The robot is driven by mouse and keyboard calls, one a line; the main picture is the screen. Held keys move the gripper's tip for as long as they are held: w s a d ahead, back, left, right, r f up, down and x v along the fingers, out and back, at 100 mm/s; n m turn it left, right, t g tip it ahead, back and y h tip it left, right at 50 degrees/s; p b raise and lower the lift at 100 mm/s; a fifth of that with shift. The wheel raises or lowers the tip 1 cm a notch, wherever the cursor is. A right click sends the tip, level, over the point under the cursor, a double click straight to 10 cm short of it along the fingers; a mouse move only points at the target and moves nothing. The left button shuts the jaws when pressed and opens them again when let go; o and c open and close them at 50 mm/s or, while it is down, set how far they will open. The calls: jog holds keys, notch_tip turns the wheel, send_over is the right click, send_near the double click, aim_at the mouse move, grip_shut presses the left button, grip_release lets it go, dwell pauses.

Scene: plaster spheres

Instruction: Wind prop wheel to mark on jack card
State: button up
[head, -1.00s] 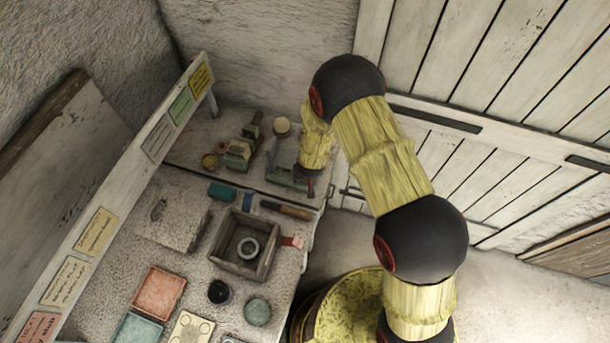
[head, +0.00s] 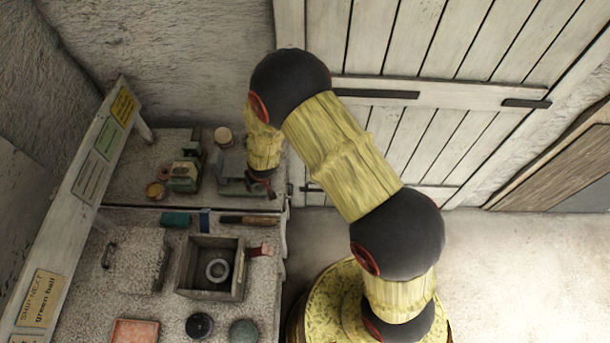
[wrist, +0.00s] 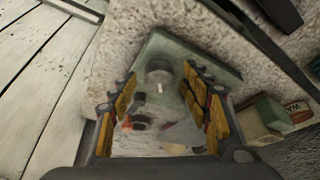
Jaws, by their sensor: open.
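A green-grey device (head: 232,174) stands at the far right of the bench; its green base (wrist: 205,55) fills the middle of the wrist view. On it is a round grey knob (wrist: 158,66) with a small white mark below, perhaps the prop wheel. My gripper (head: 262,186) is at the device's right end in the head view. In the wrist view my gripper (wrist: 159,88) is open, with fingers on either side of the knob; contact cannot be told. Yellow (head: 123,105), green (head: 107,139) and white (head: 90,176) cards hang on the rail, too small to read.
Another green device (head: 185,172) and a pale round pot (head: 223,136) stand close left and behind. Nearer are a wooden box (head: 209,268) holding a ring, a dark-handled tool (head: 248,219) and a teal block (head: 175,219). A plank door (head: 400,130) is right of the bench.

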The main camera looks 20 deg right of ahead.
jog(key=shift+w+d+f+n+y+b, duration=0.1)
jog(key=shift+n+y+b, duration=0.45)
jog(key=shift+b, duration=2.55)
jog(key=shift+f+n+y+b, duration=0.1)
jog(key=shift+n+b, duration=0.85)
jog(key=shift+b, duration=2.1)
jog(key=shift+n+b, duration=0.4)
jog(key=shift+b, duration=0.6)
